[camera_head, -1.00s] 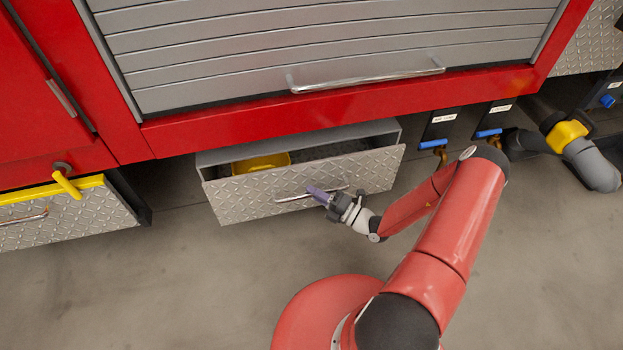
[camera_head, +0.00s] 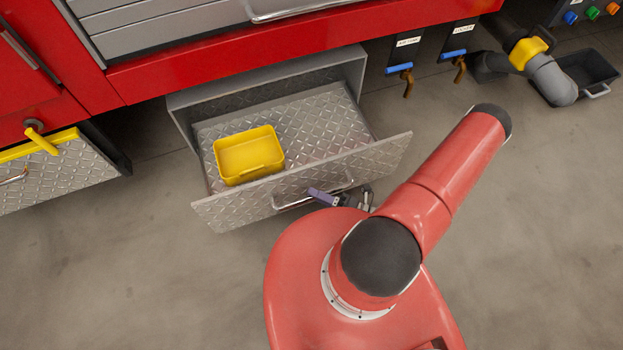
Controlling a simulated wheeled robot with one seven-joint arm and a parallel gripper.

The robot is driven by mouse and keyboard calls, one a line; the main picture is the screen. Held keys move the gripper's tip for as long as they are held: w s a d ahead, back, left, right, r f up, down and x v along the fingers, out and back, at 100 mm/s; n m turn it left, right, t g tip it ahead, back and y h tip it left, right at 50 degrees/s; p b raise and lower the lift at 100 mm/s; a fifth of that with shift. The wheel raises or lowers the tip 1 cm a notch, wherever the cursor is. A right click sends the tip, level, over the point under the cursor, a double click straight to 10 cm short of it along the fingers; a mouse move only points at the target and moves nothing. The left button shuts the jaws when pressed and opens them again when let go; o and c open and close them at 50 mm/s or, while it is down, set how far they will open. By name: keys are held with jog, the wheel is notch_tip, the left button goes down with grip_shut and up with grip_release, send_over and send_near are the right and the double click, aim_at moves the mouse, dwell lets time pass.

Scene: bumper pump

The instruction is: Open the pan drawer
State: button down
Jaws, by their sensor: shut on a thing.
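The pan drawer (camera_head: 235,212) has a diamond-plate metal front and is pulled well out of its grey housing (camera_head: 185,115) under the red truck body. Its bar handle (camera_head: 290,203) runs along the middle of the front. My gripper (camera_head: 325,197), with purple-grey fingers, is at the right part of this handle and shut on it. The exact contact is small and partly hidden. A yellow open bin (camera_head: 250,157) sits inside the drawer, towards its left side; the drawer floor to its right is bare.
A second diamond-plate drawer (camera_head: 55,185) with a yellow top edge and yellow lever (camera_head: 40,140) is at the left. Blue-handled valves (camera_head: 399,68), a grey pipe with a yellow collar (camera_head: 527,52) and a black tray (camera_head: 588,76) are at the right. The floor in front is clear.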

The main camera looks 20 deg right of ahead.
jog(key=shift+s, duration=1.15)
jog(key=c, duration=1.4)
grip_release()
